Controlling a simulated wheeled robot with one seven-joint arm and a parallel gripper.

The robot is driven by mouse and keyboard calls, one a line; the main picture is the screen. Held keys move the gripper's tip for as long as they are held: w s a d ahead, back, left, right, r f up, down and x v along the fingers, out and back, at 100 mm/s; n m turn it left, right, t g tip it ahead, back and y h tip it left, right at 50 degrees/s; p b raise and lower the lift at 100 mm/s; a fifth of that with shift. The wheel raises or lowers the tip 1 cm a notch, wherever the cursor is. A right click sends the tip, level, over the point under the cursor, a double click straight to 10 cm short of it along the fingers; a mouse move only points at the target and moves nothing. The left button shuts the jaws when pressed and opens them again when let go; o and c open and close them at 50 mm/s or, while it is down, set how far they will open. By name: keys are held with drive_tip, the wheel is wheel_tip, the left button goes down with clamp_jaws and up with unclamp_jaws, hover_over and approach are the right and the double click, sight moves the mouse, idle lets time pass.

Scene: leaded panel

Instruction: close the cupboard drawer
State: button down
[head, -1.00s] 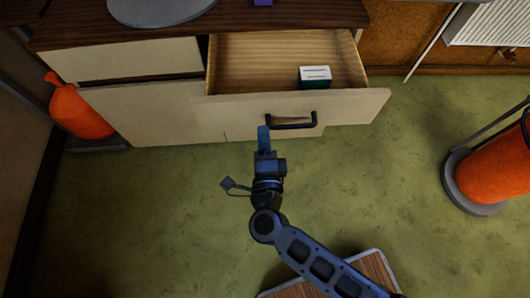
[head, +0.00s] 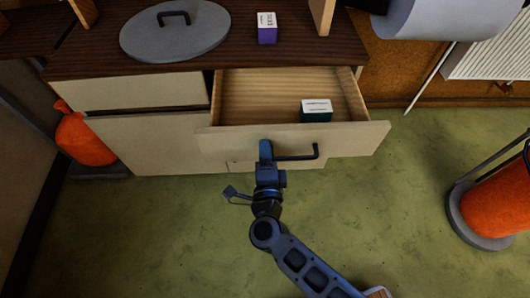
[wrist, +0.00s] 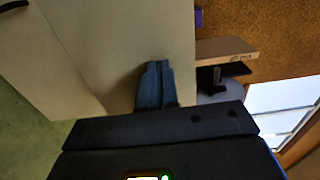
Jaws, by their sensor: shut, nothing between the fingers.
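The cupboard drawer (head: 350,137) stands pulled out, with a cream front and a wooden inside. Its black bar handle (head: 315,153) is on the front; my gripper covers the handle's left end in the head view. A small dark green box with a white top (head: 316,110) lies inside the drawer. My gripper (head: 265,150) is shut and empty, in front of the drawer front, left of the handle's middle. In the wrist view the shut fingers (wrist: 155,85) appear against a cream panel (wrist: 120,45); whether they touch it I cannot tell.
The dark cupboard top (head: 215,55) carries a grey round lid (head: 175,40) and a purple box (head: 267,28). An orange sack (head: 85,135) stands at the left, an orange cylinder (head: 495,205) at the right. The green floor in front is mostly clear.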

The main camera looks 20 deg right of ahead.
drive_tip(key=b, duration=0.7)
hover_over(261, 104)
drive_tip(key=s, duration=0.1)
drive_tip(key=shift+s+a+f, duration=0.1)
drive_tip(key=shift+s+a, duration=0.05)
drive_tip(key=shift+w+d+b, duration=0.2)
drive_tip(key=shift+w+b, duration=0.1)
drive_tip(key=shift+w, duration=0.3)
drive_tip(key=shift+w+d+r, duration=0.1)
drive_tip(key=shift+w+r, duration=0.1)
drive_tip(key=shift+r, duration=0.1)
drive_tip(key=shift+d, duration=0.1)
